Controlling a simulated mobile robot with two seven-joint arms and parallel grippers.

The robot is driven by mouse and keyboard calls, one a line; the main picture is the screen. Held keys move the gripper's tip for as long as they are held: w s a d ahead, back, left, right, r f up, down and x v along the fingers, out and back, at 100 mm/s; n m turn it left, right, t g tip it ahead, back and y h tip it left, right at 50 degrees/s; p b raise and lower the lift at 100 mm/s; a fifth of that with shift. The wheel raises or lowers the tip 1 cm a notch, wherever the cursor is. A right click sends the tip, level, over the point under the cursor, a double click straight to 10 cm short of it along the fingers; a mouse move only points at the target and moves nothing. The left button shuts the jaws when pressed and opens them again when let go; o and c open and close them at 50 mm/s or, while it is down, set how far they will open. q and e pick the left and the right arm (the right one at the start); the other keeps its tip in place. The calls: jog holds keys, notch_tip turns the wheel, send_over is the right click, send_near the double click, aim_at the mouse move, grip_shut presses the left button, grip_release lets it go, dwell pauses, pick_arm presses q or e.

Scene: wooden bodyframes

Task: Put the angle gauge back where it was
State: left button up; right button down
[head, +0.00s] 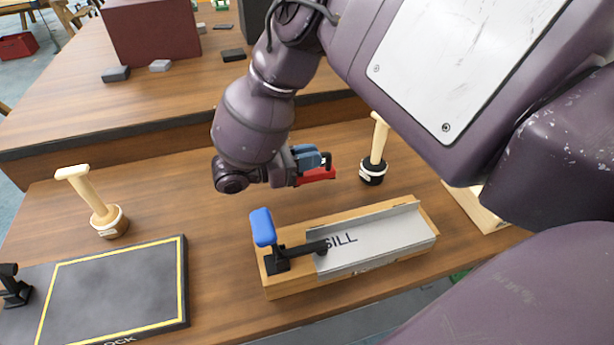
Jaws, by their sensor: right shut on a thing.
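My right gripper (312,167) hangs above the table behind the wooden fixture marked SILL, its fingers pointing to the right. It is shut on a small red piece, which I take to be the angle gauge (318,175); blue and black parts sit right above the red one, and I cannot tell which belong to the gripper. The held piece is clear of the fixture and left of a dark-based wooden-handled tool. Much of its shape is hidden by the gripper. My left gripper is not in view.
The SILL fixture (285,288) carries a grey metal channel (385,238) and a blue-handled clamp (263,227). Wooden-handled tools stand at left (105,212) and behind the fixture (374,160). A dark yellow-edged board (115,290) lies front left. Bare tabletop lies between the left tool and fixture.

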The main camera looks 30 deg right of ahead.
aim_at(309, 174)
notch_tip(309, 174, down, 5)
jog(key=shift+f+b, duration=0.1)
jog(key=shift+b, duration=0.7)
jog(key=shift+f, duration=0.35)
jog(key=shift+r, duration=0.2)
jog(key=shift+f, duration=0.1)
jog(key=c, duration=1.1)
grip_release()
